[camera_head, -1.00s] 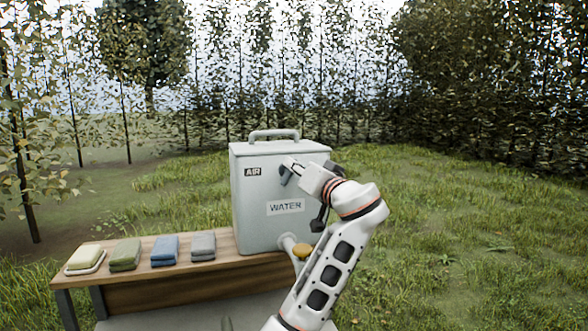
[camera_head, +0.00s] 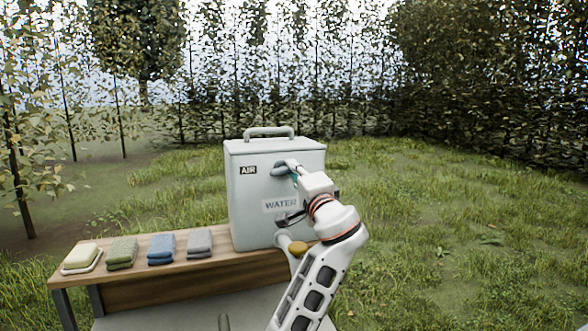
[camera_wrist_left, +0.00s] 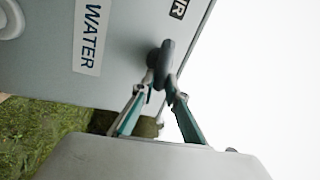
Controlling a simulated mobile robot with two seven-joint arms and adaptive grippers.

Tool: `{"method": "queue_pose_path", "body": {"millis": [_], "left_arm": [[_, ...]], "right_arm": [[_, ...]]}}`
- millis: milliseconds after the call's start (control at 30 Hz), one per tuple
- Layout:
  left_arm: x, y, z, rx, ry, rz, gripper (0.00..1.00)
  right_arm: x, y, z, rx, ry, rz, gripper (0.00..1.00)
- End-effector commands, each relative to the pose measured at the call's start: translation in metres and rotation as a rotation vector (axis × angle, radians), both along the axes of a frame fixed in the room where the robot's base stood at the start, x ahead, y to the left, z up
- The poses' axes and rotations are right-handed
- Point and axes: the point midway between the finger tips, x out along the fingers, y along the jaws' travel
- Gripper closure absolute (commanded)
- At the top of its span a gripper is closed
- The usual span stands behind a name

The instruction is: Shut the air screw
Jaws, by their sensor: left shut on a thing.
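The grey water tank (camera_head: 240,215) stands on the bench, with an "AIR" label (camera_head: 248,170) and a "WATER" label (camera_head: 281,204) on its front. The air screw (camera_head: 279,169) is a dark grey knob high on the front, right of the "AIR" label. My left gripper (camera_head: 291,172) is at the screw, its fingers shut on it. In the left wrist view the screw (camera_wrist_left: 166,58) sits between the fingertips of the left gripper (camera_wrist_left: 162,88). How far the screw is turned cannot be told. My right gripper is not in view.
Grass is open to the right.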

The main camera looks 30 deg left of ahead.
Motion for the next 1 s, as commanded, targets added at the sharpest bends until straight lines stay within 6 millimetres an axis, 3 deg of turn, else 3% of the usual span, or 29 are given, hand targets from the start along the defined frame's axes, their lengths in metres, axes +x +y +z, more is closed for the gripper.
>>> {"method": "queue_pose_path", "body": {"millis": [333, 900, 933, 967, 1000], "left_arm": [[0.0000, -0.0001, -0.0050, 0.092, 0.112, 0.000, 1.00], [0.0002, -0.0002, -0.0059, 0.110, 0.134, -0.001, 1.00], [0.0002, -0.0002, -0.0060, 0.110, 0.134, -0.001, 0.79], [0.0003, -0.0003, -0.0059, 0.109, 0.134, -0.001, 0.71], [0.0003, -0.0002, -0.0058, 0.110, 0.133, -0.001, 0.70]], "right_arm": [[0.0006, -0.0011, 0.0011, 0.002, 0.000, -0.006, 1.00], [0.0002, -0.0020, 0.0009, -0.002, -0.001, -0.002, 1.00], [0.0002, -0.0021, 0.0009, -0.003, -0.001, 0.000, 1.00], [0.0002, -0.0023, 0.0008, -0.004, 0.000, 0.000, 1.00], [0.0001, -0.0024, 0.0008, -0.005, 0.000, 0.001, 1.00]]}}
